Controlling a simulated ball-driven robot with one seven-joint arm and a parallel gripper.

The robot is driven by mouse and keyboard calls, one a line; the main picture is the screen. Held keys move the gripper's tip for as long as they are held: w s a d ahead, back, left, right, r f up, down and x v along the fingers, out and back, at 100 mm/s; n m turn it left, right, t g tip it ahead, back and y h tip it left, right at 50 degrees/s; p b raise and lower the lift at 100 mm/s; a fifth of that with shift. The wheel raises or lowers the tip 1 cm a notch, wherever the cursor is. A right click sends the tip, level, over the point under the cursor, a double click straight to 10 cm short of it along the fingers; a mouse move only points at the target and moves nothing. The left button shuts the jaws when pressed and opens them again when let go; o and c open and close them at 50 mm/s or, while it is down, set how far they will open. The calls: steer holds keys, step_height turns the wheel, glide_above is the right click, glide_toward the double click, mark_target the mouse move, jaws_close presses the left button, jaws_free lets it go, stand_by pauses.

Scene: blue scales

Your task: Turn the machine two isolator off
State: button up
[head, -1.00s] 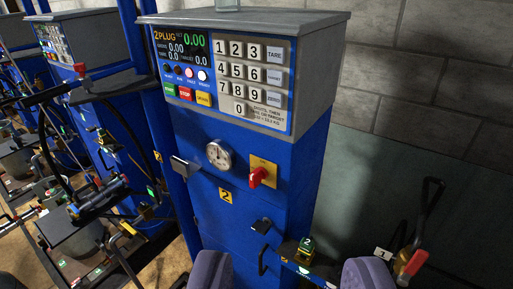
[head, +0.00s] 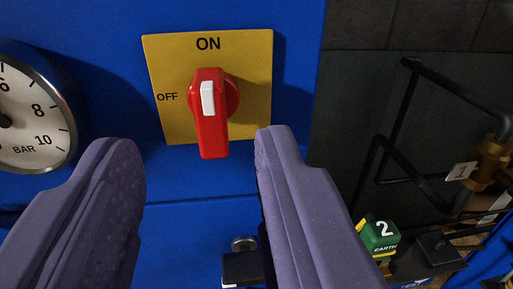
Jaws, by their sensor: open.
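The machine two isolator is a red rotary handle (head: 211,130) with a white marker on a yellow plate (head: 255,75). The plate reads ON at the top and OFF at the left. The handle stands upright in the picture, its white marker near its upper part and its long end hanging down. My gripper (head: 198,150) is open, its two purple fingers spread. The right fingertip is just right of the handle's lower end, and the left fingertip is well to its left. I see nothing between the fingers gripped; contact cannot be told.
A round pressure gauge (head: 35,105) is at the left of the blue panel (head: 190,180). A black latch (head: 242,266) sits below. At the right are a green box marked 2 EARTH (head: 379,236), black bars (head: 455,95) and a brass fitting tagged 1 (head: 490,160).

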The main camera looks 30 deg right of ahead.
mark_target(209, 116)
steer(key=b+x, duration=0.1)
steer(key=x, duration=0.5)
steer(key=shift+w+d+f+b, duration=0.15)
steer(key=shift+d+b, duration=0.05)
steer(key=shift+b, duration=0.2)
steer(key=shift+w+d, duration=0.2)
steer(key=shift+w, duration=0.3)
jaws_close()
